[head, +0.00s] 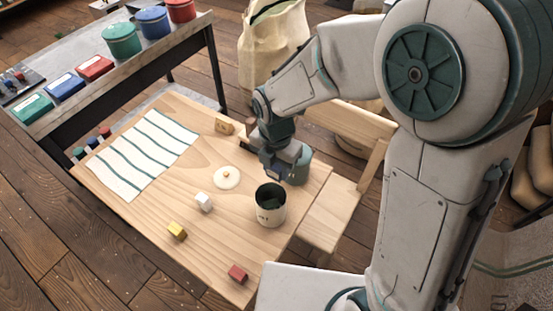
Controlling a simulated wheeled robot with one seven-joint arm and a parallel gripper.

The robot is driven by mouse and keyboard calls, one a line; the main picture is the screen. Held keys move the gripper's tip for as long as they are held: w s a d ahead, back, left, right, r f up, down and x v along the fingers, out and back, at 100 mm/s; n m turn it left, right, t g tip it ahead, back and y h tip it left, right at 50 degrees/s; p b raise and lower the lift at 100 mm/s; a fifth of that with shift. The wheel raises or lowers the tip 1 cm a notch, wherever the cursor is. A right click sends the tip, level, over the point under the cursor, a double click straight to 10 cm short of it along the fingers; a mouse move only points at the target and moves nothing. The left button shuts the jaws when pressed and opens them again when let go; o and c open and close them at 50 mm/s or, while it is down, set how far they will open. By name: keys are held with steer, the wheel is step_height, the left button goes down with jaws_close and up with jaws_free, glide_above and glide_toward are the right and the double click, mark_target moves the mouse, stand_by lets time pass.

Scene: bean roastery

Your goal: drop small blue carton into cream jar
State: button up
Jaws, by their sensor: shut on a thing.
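The cream jar (271,212) stands upright and open on the wooden table, with a dark inside and a small mark on its front. My gripper (275,172) points down just behind the jar, above the table. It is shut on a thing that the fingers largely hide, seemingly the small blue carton. No blue carton shows loose on the wooden table top.
A white block (203,202), yellow block (177,231), red block (238,273) and cream disc (227,178) lie nearby. A striped cloth (143,154) covers the left. A wooden chair (330,205) stands at the right edge.

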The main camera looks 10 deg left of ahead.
step_height(320, 180, down, 6)
steer(key=b, duration=0.4)
steer(key=shift+r, duration=0.1)
steer(key=o, duration=1)
step_height(320, 180, up, 14)
steer(key=shift+f, duration=0.1)
steer(key=shift+d, duration=0.1)
